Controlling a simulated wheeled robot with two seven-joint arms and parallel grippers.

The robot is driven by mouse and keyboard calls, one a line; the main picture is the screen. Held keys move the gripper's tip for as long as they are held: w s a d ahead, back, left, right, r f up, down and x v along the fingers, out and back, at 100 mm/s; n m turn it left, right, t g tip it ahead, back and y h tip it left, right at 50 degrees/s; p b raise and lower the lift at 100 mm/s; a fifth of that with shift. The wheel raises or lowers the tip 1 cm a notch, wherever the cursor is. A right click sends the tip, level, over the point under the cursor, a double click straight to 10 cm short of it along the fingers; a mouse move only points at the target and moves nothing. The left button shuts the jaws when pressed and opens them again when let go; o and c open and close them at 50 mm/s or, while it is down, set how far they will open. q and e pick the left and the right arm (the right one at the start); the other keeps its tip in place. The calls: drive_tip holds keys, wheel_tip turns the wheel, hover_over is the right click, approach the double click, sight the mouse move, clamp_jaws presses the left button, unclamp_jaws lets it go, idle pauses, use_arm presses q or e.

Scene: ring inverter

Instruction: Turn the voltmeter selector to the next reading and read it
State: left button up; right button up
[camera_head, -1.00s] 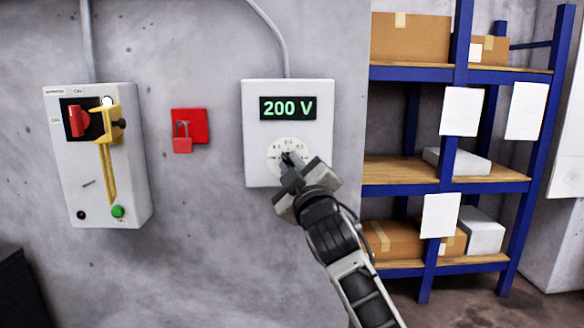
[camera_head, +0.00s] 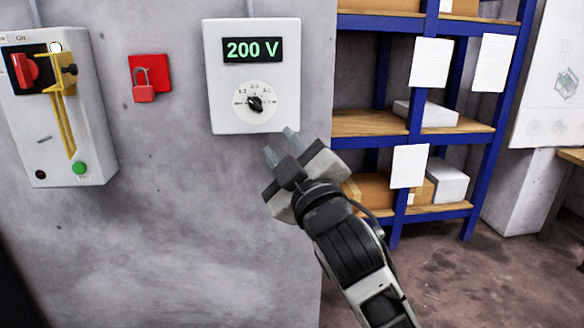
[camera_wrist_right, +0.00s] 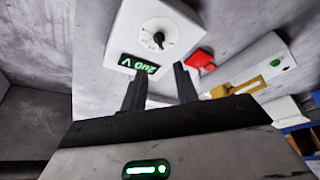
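The white voltmeter box (camera_head: 222,86) hangs on the grey wall. Its display (camera_head: 254,50) reads 200 V in green. The black selector knob (camera_head: 255,103) sits on a round white dial below the display; its exact pointing is too small to tell. My right gripper (camera_head: 281,145) is open and empty, below and right of the knob and apart from it. In the right wrist view both fingers (camera_wrist_right: 160,86) stand apart with nothing between them, and the selector knob (camera_wrist_right: 158,38) shows clear beyond them. My left gripper is not in view.
A switch box (camera_head: 95,120) with a red handle, yellow bracket and green button is at left. Blue shelving (camera_head: 380,90) with cartons stands at right. The wall below the voltmeter is clear.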

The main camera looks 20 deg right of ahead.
drive_tip(key=shift+v, duration=1.7)
drive_tip(key=s+a+f+m+g+y, duration=0.1)
drive_tip(key=s+a+f+m+g, duration=0.15)
drive_tip(key=f, duration=0.95)
drive_tip(key=s+a+f+m+g+y, duration=0.15)
drive_tip(key=f+g, duration=0.25)
drive_tip(key=f, duration=0.8)
drive_tip(key=s+a+f+m+g, duration=0.1)
drive_tip(key=s+f+m+g, duration=0.2)
drive_tip(key=s+f, duration=1)
wheel_tip(320, 180, down, 2)
drive_tip(key=shift+f+g+y, duration=0.2)
drive_tip(key=shift+g+y, duration=0.25)
drive_tip(key=shift+g, duration=0.1)
drive_tip(key=shift+d+r, duration=0.1)
